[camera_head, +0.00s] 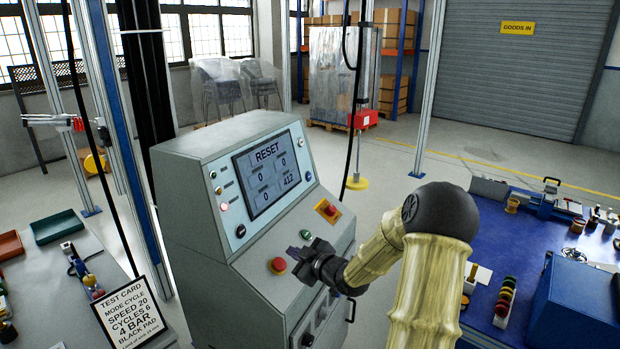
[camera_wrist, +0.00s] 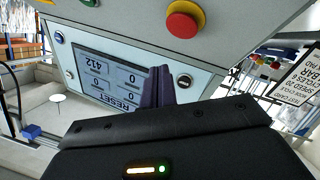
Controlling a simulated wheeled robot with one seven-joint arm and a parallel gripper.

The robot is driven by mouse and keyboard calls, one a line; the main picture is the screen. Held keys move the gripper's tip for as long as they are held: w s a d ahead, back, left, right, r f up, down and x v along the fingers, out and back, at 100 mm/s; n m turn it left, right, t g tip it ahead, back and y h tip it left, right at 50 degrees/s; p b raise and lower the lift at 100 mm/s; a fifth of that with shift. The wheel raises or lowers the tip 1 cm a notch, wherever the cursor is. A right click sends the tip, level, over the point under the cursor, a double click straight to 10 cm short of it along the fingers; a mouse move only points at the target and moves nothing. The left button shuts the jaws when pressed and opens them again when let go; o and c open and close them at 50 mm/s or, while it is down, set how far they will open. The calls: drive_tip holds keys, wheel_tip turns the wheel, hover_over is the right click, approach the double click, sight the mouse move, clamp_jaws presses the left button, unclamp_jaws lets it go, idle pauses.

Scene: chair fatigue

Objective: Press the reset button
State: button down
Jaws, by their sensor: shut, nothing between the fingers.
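The grey console (camera_head: 185,215) has a sloped panel with a screen (camera_head: 267,172) headed RESET, showing zeros and 412. I cannot read which is the reset button. My gripper (camera_head: 304,251) is shut and empty, above the lower ledge. In the wrist view, the fingers (camera_wrist: 157,86) overlap the screen's edge beside a dark-centred button (camera_wrist: 184,81); contact cannot be told.
A red mushroom button (camera_head: 278,265) sits on the ledge close to my gripper, and a yellow-based red switch (camera_head: 327,210) lies farther right. A blue bench (camera_head: 510,240) stands at right. A test card (camera_head: 131,312) stands at lower left. A cable hangs behind the console.

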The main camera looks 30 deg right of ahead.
drive_tip(key=a+g, duration=0.1)
drive_tip(key=s+a+f+g, duration=0.1)
drive_tip(key=a, duration=0.1)
drive_tip(key=a+f+m+g+h, duration=0.1)
drive_tip(key=a, duration=0.1)
drive_tip(key=shift+s+a+f, duration=0.1)
drive_tip(key=shift+s+a, duration=0.05)
drive_tip(key=shift+s, duration=0.25)
drive_tip(key=s+a+g, duration=0.1)
drive_tip(key=s, duration=0.1)
drive_tip(key=s+a+f+m+g+h, duration=0.1)
drive_tip(key=s+a, duration=0.1)
drive_tip(key=shift+a+m+g, duration=0.25)
drive_tip(key=shift+m+g, duration=0.05)
drive_tip(key=shift+g, duration=0.1)
drive_tip(key=s+a+m+g, duration=0.2)
drive_tip(key=s+a, duration=0.3)
drive_tip(key=s, duration=0.4)
drive_tip(key=s+a+r+m+g+h, duration=0.1)
drive_tip(key=s+a+m+g, duration=0.2)
drive_tip(key=s, duration=0.7)
drive_tip(key=shift+a+m+g, duration=0.3)
drive_tip(key=shift+a+g, duration=0.5)
drive_tip(key=shift+a, duration=0.1)
